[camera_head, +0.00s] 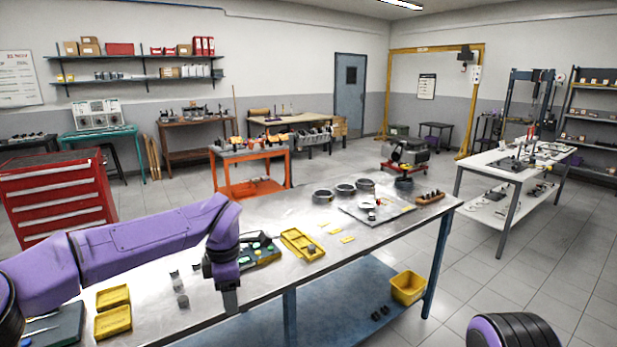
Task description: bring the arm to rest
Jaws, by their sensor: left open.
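My left arm comes in from the left, purple with black joints, and reaches over the near part of the metal workbench (265,290). My left gripper (231,305) points down at the bench's front edge, in front of a tray with green and dark parts (262,252). It is open, and I see nothing held in it. The gap between its fingers is hard to make out from this side. My right gripper is not in view; only a rounded purple and black part of mine shows at the bottom right.
Yellow trays (113,321) lie at the bench's left, and another yellow tray (300,243) lies right of the gripper. Dark rings (345,189) lie farther back. A yellow bin (408,287) sits on the lower shelf.

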